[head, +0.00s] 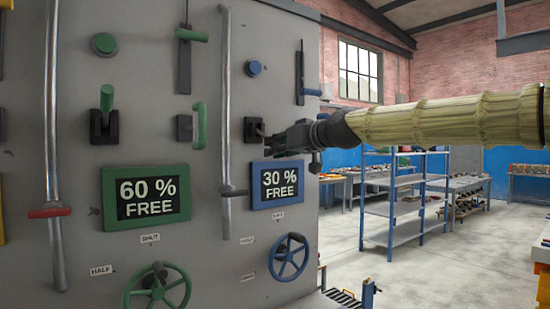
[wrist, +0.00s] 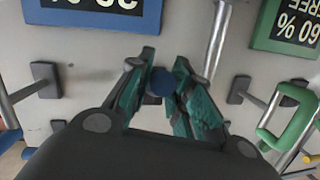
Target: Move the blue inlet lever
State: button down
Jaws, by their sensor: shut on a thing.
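My gripper (head: 266,141) reaches in from the right to the grey panel, just above the blue-framed 30 % FREE display (head: 279,184). In the wrist view my gripper (wrist: 163,70) has its fingers closed around the blue inlet lever (wrist: 161,82), of which only a rounded blue end shows. The rest of the lever is hidden by the fingers. In the head view a black mount (head: 253,130) shows on the panel at the fingertips, and the lever's blue part is hidden by my gripper.
A blue knob (head: 253,67) and a blue-handled slot lever (head: 312,92) sit above. A vertical metal pipe (head: 226,110) and a green handle (head: 200,126) are to the left. A blue wheel (head: 290,256) is below. A shelf rack (head: 392,205) stands right, with open floor around it.

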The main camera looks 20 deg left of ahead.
jog(key=shift+w+a+f+y+b, duration=0.15)
jog(key=shift+f+y+b, duration=0.25)
jog(key=shift+b, duration=0.35)
jog(key=shift+f+t, duration=0.1)
jog(key=shift+t, duration=0.2)
jog(key=c, duration=1.3)
grip_release()
jog(key=shift+w, duration=0.1)
jog(key=v, duration=1.2)
